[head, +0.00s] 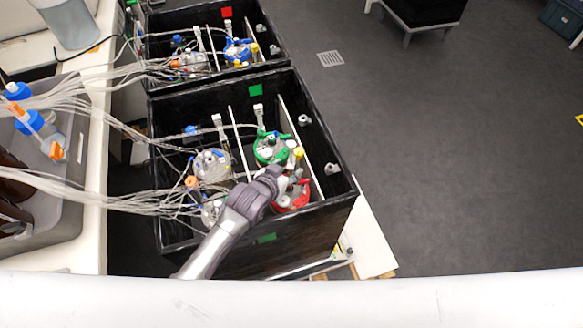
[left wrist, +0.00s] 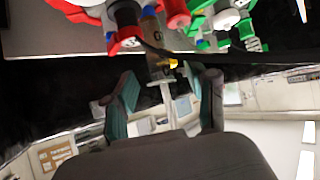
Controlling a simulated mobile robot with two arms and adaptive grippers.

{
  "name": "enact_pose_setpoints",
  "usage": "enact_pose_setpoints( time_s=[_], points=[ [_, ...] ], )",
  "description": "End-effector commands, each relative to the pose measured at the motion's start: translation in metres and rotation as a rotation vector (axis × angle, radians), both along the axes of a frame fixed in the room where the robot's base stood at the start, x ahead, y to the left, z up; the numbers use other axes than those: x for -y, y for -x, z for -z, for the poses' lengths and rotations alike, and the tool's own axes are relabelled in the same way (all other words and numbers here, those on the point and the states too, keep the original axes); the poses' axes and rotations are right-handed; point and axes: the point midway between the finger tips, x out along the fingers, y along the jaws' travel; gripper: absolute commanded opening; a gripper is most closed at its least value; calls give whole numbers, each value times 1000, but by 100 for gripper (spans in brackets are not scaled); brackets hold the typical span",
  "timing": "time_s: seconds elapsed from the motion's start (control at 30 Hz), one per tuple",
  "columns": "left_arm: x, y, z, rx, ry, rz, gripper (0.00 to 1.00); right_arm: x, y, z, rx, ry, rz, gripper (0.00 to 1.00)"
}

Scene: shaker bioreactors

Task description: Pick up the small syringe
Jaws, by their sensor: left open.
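In the left wrist view, a small syringe (left wrist: 155,42) with a clear barrel and a pale plunger end points toward my left gripper (left wrist: 162,76). The gripper's two fingers are open, one on each side of the plunger end, with gaps showing. In the head view, my left gripper (head: 279,174) is inside the nearer black box, beside the red-topped vessel (head: 294,198) and below the green-topped vessel (head: 270,150). The gripper and the vessel fittings hide the syringe there. My right gripper is not in view.
The nearer black box (head: 343,212) has walls and a thin white divider (head: 237,135) close around the arm. Bundled clear tubes (head: 140,205) run in from the left. A second black box (head: 215,12) stands behind. A grey tray (head: 75,190) holds bottles.

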Motion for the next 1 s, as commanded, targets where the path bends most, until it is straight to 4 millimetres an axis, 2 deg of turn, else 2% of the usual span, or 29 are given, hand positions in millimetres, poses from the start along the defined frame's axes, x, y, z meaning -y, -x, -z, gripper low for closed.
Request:
enact_pose_setpoints(
  time_s=[0.23,0.57,0.9,1.0],
  points=[
    [13,-24,19,0,0,0,56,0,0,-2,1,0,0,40],
    [15,-27,22,0,0,0,55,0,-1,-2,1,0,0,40],
    [15,-27,22,0,0,0,0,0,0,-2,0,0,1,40],
    [15,-27,22,1,0,0,0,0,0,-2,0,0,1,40]
  ],
)
